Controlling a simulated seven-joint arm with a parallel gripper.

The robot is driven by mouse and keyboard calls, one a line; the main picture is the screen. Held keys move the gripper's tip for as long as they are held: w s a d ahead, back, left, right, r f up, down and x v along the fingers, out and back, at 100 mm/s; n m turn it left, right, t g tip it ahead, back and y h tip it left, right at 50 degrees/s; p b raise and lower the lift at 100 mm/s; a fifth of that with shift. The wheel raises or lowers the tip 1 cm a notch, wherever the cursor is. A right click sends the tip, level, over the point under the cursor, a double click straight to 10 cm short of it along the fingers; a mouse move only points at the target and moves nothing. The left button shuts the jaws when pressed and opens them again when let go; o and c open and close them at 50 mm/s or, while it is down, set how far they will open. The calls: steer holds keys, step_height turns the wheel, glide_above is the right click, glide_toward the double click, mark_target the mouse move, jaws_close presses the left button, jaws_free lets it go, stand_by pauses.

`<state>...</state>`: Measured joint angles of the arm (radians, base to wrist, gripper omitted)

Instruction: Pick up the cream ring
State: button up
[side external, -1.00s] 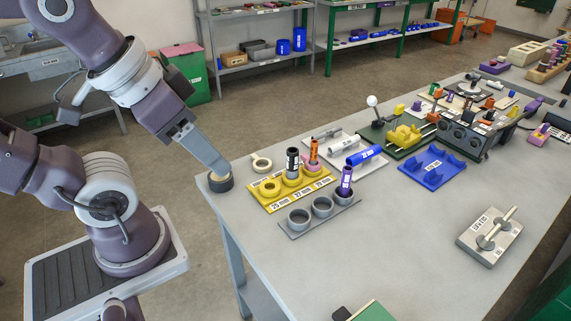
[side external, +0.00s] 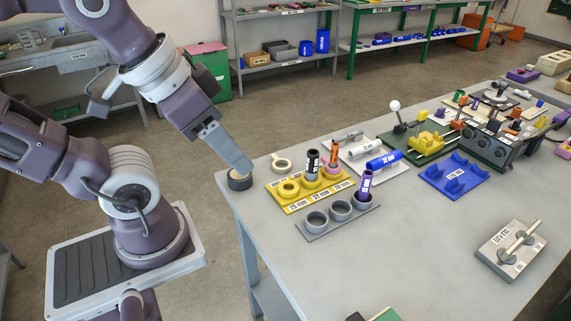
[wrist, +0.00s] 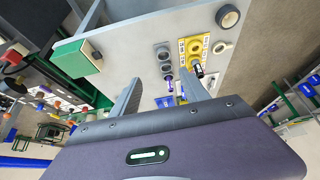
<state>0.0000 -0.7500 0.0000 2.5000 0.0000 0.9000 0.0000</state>
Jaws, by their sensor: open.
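The cream ring (side external: 281,164) lies flat near the far left edge of the grey table, beside the yellow tray. It also shows in the wrist view (wrist: 222,47), up and to the right of my right finger. My gripper (side external: 243,168) is open and empty. In the side view its tip overlaps the dark roll, left of the cream ring and apart from it. The wrist view shows both fingers (wrist: 160,78) spread, with nothing between them. How high they are above the table is hard to tell.
A dark roll (side external: 240,181) sits at the table corner. A yellow tray (side external: 292,206) with rings and tubes and a grey holder (side external: 338,221) with a purple tube (side external: 364,184) stand close by. A blue block (side external: 454,176) lies farther right.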

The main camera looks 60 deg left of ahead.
stand_by(0.4)
steer(key=shift+c, duration=1.4)
steer(key=w+a+n+g, duration=0.2)
steer(key=w+a+n, duration=0.25)
steer(key=w, duration=0.45)
steer(key=n+g, duration=0.4)
steer(key=n, duration=0.9)
glide_above(275, 156)
steer(key=f, duration=1.8)
steer(key=shift+w+f, duration=0.3)
steer(key=shift+f, duration=0.05)
steer(key=shift+n, duration=0.25)
steer(key=f, duration=0.8)
steer(key=shift+s, duration=0.35)
jaws_close()
